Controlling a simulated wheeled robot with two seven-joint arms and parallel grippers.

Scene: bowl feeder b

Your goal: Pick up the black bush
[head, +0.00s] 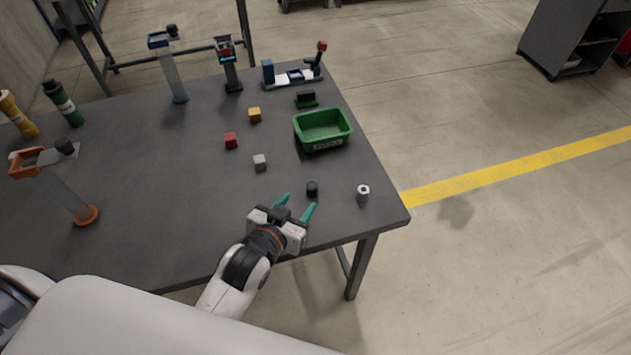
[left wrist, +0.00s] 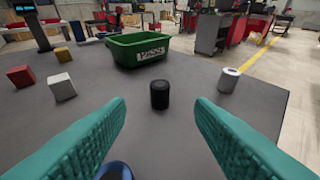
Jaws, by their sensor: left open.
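The black bush (head: 312,188) is a small dark cylinder standing upright on the grey table near its front right corner. It also shows in the left wrist view (left wrist: 160,95), straight ahead between the two fingers. My left gripper (head: 299,207) is open, with teal fingers pointing toward the bush. The fingertips lie at or just short of the bush and nothing is held; I cannot tell the exact gap. My right gripper does not show in either view.
A white-grey hollow cylinder (head: 363,192) stands right of the bush. A green bin (head: 345,138) lies behind. Red (head: 231,141), yellow (head: 254,115) and grey (head: 260,162) blocks are to the left. A blue round thing (left wrist: 115,171) shows low between the fingers.

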